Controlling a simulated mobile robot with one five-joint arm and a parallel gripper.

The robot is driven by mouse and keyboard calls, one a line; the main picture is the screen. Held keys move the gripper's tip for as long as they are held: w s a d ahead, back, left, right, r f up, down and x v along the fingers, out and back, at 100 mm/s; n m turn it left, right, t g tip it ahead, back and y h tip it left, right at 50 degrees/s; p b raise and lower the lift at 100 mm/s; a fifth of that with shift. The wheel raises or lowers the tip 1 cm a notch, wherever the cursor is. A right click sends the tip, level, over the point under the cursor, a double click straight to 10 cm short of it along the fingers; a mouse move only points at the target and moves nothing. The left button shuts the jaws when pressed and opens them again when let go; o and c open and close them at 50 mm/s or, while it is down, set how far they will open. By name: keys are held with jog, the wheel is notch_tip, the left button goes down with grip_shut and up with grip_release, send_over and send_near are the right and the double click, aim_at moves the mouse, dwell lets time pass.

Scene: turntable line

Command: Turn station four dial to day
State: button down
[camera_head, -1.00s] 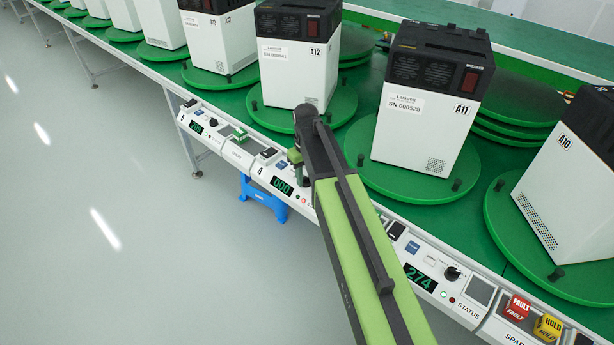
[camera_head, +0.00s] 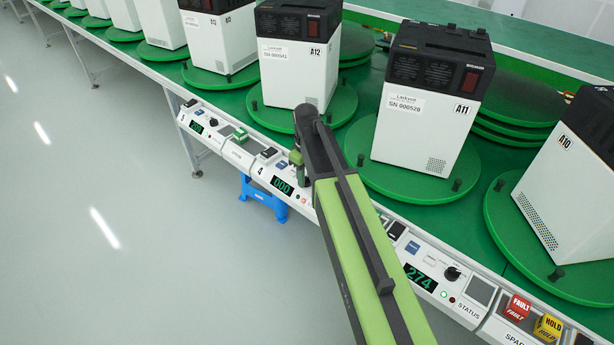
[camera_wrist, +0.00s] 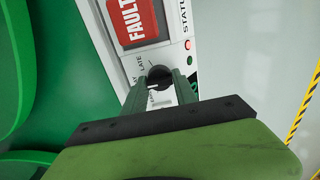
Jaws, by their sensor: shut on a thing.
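The station four panel (camera_head: 270,171) is on the front rail, with a green display (camera_head: 283,186) reading 000. My gripper (camera_head: 301,179) reaches down over this panel, and my arm hides part of it. In the wrist view my gripper (camera_wrist: 158,88) is shut on the black dial knob (camera_wrist: 158,73), one green finger on each side. Labels are printed around the knob; LATE (camera_wrist: 142,60) is readable, while the others are partly covered by a finger. A white mark shows on the knob's lower edge, but I cannot tell surely which label it points at.
A red FAULT block (camera_wrist: 131,20) sits beside the dial in the wrist view. White unit A12 (camera_head: 298,77) stands on a green turntable behind the panel, with A11 (camera_head: 420,130) to its right. A blue step stool (camera_head: 262,198) stands below the rail. The floor in front is clear.

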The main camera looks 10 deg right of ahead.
jog(key=c, duration=1.3)
grip_release()
jog(key=shift+o, duration=0.2)
notch_tip(320, 180, up, 17)
jog(key=p, duration=1.7)
jog(key=shift+r, duration=0.2)
